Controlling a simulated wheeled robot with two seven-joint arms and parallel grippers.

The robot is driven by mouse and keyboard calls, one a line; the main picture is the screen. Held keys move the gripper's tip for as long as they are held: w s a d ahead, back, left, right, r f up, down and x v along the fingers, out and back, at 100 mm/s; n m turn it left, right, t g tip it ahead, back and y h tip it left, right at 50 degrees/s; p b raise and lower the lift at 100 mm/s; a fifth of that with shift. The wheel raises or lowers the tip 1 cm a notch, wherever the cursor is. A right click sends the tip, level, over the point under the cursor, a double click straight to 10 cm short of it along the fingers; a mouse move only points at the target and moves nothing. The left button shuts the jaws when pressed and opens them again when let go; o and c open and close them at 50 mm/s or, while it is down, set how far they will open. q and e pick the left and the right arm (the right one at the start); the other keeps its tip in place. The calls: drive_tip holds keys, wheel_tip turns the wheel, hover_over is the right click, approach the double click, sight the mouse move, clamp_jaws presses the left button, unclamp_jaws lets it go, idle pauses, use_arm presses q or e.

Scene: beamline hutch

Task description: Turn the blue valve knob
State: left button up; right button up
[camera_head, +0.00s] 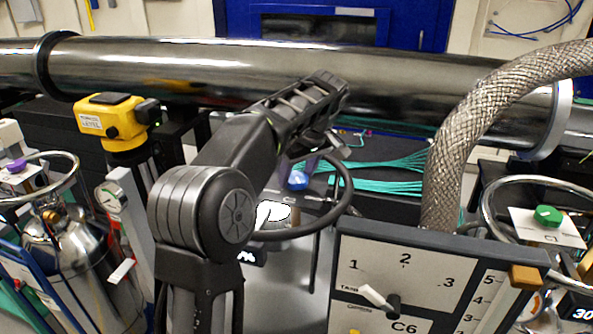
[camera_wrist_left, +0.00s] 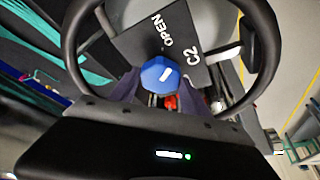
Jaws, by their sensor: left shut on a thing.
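The blue valve knob (camera_wrist_left: 160,74) is faceted and has a white mark on its face. It sits at the edge of a dark plate (camera_wrist_left: 188,40) lettered OPEN and C2. In the head view the knob (camera_head: 298,180) shows small, below my left wrist. My left gripper (camera_wrist_left: 160,84) is at the knob, with one dark purple finger on each side, shut on it. In the head view my left gripper (camera_head: 303,170) points down and is partly hidden by my arm. My right gripper is in neither view.
A dark ring (camera_wrist_left: 262,70) curves around the knob. Behind my arm runs a large metal pipe (camera_head: 180,68). A braided hose (camera_head: 455,130) and a C6 panel (camera_head: 420,270) stand at right; a yellow level (camera_head: 105,118) and gas cylinder (camera_head: 85,255) at left.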

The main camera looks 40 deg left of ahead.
use_arm(q)
drive_tip(key=shift+w+d+n+g, duration=0.1)
drive_tip(key=shift+n+g, duration=0.5)
drive_tip(key=shift+n, duration=0.9)
drive_tip(key=o, duration=1.4)
